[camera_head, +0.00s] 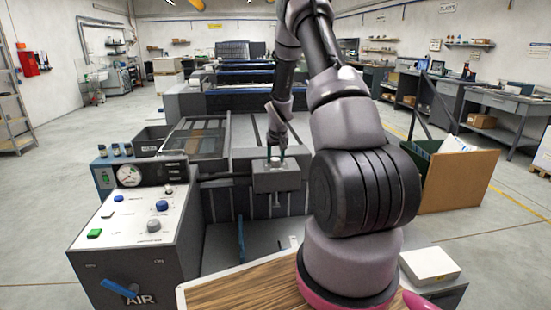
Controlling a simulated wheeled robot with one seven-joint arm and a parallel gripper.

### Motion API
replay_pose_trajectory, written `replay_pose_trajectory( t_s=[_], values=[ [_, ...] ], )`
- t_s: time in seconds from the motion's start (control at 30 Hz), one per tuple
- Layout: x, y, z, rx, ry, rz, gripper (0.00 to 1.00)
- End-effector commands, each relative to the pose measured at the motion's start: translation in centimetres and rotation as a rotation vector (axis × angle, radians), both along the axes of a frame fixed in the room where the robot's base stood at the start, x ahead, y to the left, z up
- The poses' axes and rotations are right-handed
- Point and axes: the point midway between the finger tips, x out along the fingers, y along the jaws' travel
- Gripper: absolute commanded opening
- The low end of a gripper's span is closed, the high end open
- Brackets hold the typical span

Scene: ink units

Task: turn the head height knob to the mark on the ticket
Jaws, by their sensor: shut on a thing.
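My arm reaches forward from the lower right, and my gripper (276,158) points down at the top of a grey box-shaped head (277,180) on the machine. The gripper is shut on a small pale knob on top of that head. The fingers hide most of the knob, and its pointer and scale marks are too small to read. I cannot make out a ticket with a mark on it in this view.
A control box (138,228) with buttons, a gauge (129,175) and a blue AIR lever (119,288) stands at the left. A wooden board (240,288) lies in front. A brown panel (459,182) and a white box (430,265) are at the right.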

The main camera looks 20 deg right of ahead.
Motion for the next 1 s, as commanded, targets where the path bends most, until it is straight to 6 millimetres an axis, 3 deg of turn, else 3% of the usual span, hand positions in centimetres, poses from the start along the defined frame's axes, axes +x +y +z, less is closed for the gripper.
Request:
replay_pose_trajectory(
  t_s=[0.1,0.13,0.2,0.57,1.0],
  values=[
    [-0.1,0.1,-0.1,0.001,0.003,-0.001,0.00],
    [-0.1,0.1,-0.1,0.001,0.003,-0.001,0.62],
    [-0.1,0.1,-0.1,0.001,0.003,-0.001,0.80],
    [-0.1,0.0,0.4,0.000,0.000,-0.001,0.80],
    [-3.0,0.8,7.6,0.000,-0.002,-0.001,0.80]
  ],
)
